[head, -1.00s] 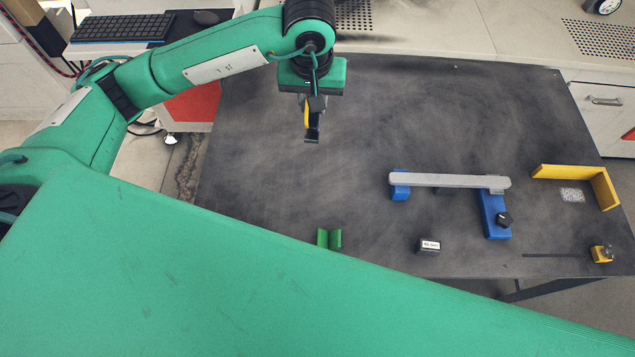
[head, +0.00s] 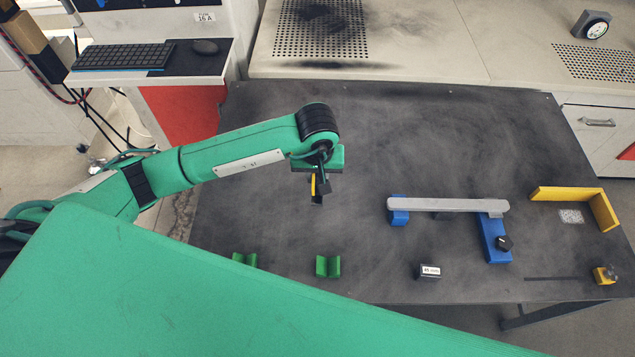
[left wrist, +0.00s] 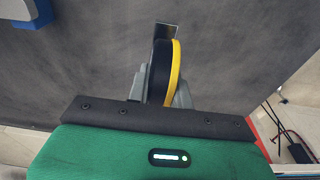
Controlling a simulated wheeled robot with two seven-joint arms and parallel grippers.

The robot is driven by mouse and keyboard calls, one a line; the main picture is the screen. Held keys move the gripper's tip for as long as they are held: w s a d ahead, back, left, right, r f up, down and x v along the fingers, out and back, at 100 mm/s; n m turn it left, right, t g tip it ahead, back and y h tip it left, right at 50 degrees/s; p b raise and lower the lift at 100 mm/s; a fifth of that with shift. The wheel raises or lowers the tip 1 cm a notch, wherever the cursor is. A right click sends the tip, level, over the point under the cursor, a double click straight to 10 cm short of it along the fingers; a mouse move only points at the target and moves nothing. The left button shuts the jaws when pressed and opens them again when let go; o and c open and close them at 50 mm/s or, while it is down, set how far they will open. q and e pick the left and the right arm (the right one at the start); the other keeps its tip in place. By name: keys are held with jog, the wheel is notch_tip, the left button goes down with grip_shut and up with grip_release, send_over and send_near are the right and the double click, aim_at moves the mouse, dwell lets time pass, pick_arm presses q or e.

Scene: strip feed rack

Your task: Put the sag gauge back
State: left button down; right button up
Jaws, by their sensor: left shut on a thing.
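My left gripper (head: 317,178) hangs above the dark table, left of the strip rack. It is shut on the sag gauge, a dark piece with a yellow edge (head: 313,187). In the left wrist view the gauge (left wrist: 161,75) stands between the grey fingers (left wrist: 159,92), its dark end pointing away; its far end is partly hidden. Two green notched blocks, a left one (head: 244,259) and a right one (head: 328,266), stand on the table nearer than the gripper. The left block is partly hidden by my own green body. My right gripper is not in view.
A small labelled block (head: 428,271), a yellow corner fence (head: 575,195) and a yellow-black piece (head: 604,274) stand rightward. The dark table (head: 270,125) is clear around the gripper.

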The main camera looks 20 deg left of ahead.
aim_at(317, 200)
pick_arm(q)
notch_tip(317, 200, down, 4)
jog(key=shift+f+p, duration=0.25)
jog(key=shift+p, duration=0.1)
jog(key=shift+f, duration=0.4)
jog(key=c, duration=1.3)
grip_release()
jog(key=shift+o, duration=0.2)
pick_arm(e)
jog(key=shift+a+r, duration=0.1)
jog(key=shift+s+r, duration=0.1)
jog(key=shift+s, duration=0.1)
